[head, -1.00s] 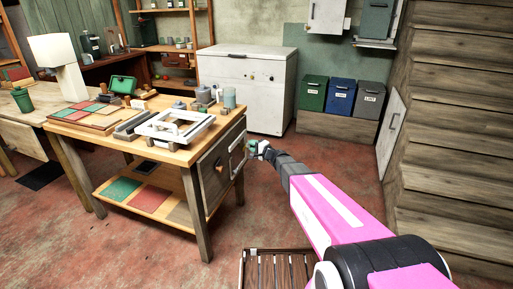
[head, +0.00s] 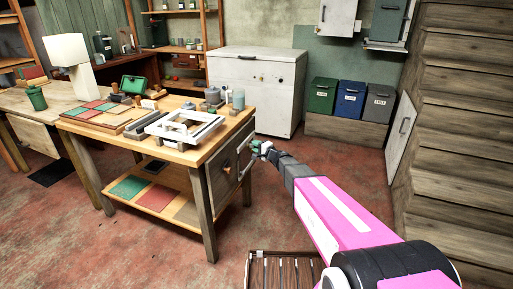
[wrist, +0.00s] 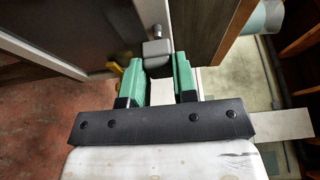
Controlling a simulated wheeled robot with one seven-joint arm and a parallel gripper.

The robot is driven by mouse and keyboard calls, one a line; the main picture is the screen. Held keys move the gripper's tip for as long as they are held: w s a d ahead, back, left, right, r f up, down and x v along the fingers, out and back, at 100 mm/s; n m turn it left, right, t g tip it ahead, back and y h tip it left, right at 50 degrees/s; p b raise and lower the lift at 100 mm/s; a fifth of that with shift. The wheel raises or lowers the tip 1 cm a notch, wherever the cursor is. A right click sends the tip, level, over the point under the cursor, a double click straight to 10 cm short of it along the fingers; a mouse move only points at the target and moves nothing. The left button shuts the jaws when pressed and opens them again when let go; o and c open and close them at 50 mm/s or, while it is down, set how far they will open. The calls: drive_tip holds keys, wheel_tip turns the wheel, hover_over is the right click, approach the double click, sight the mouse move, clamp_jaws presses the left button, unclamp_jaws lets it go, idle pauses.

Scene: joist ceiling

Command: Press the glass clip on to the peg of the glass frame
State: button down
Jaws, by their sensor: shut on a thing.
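My gripper (wrist: 158,75) has green fingers, shut on a grey block, which I take for the glass clip (wrist: 157,50). In the wrist view a short grey peg (wrist: 155,32) shows just beyond the clip, in line with it; whether they touch or are engaged is unclear. The glass frame (wrist: 75,40), a dark panel with a pale rim, fills the upper left of that view. In the head view my gripper (head: 259,149) is at the right end of the workbench, beside the upright frame (head: 223,168). The clip is too small to make out there.
The workbench (head: 185,155) carries a white open frame (head: 185,127), a grey jar (head: 238,99) and colour samples. Open red floor lies right of the bench.

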drive_tip(key=shift+w+a, duration=0.3)
drive_tip(key=shift+a, duration=0.4)
drive_tip(key=shift+w+a, duration=0.25)
drive_tip(key=shift+a, duration=0.4)
idle(0.3)
drive_tip(key=c, duration=0.8)
unclamp_jaws()
drive_tip(key=shift+s, duration=0.1)
